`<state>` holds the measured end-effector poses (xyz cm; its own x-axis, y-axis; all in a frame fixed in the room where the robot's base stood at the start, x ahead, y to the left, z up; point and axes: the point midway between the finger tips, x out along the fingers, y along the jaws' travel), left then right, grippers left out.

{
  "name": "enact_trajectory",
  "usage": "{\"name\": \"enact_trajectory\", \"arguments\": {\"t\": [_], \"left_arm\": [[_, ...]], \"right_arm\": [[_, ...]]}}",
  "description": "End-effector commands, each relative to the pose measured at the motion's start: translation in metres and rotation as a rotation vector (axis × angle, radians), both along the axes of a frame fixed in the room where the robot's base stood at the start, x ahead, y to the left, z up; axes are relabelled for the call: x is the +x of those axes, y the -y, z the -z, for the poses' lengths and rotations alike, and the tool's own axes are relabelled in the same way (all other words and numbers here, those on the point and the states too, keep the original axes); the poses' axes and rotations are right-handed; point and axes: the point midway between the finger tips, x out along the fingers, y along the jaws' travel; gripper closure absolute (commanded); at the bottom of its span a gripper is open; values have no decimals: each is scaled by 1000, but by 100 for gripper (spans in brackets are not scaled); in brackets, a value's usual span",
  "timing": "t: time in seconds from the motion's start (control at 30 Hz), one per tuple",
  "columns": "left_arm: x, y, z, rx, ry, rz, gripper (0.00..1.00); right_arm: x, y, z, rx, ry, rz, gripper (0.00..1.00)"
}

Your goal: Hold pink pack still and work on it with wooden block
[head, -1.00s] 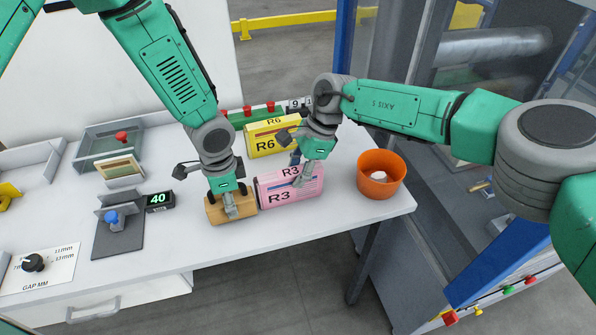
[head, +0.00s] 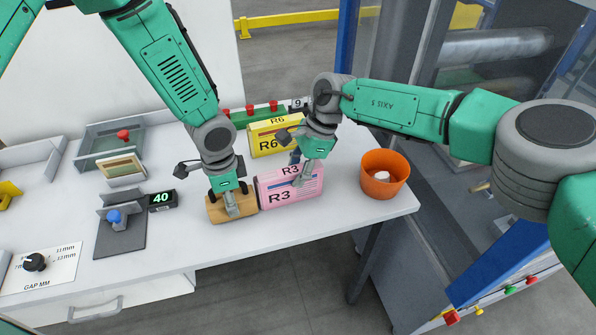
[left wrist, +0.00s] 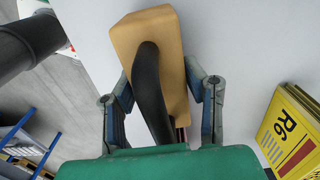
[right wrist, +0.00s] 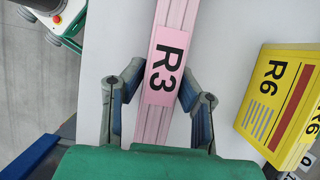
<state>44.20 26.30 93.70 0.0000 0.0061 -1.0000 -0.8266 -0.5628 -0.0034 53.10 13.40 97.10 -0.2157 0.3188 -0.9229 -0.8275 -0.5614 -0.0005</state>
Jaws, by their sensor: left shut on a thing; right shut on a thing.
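The pink pack (head: 283,193), marked R3, stands on the table near its front edge. My right gripper (head: 301,178) is shut on it from above; in the right wrist view the pink pack (right wrist: 160,110) runs between the fingers (right wrist: 161,108). The wooden block (head: 214,211) stands at the pack's left end, touching it or very close. My left gripper (head: 231,208) is shut on the block; in the left wrist view the wooden block (left wrist: 128,40), with a dark curved handle, is between the fingers (left wrist: 162,90).
A yellow pack (head: 263,140) marked R6 stands behind the pink pack. An orange bowl (head: 384,174) is to the right near the table edge. A grey fixture with a blue knob (head: 114,217) and a display reading 40 (head: 161,199) are to the left.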

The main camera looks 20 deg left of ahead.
Motion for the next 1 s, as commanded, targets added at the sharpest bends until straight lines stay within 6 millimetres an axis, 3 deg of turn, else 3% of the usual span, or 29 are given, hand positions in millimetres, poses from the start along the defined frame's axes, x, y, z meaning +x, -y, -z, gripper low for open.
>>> {"name": "enact_trajectory", "arguments": {"t": [0.6,1.0], "left_arm": [[8,14,-1,3,2,1,99],[9,13,-1,-2,5,1,99]], "right_arm": [[-2,3,3,1,-3,-3,100],[-3,-1,3,0,-3,-4,100]]}}
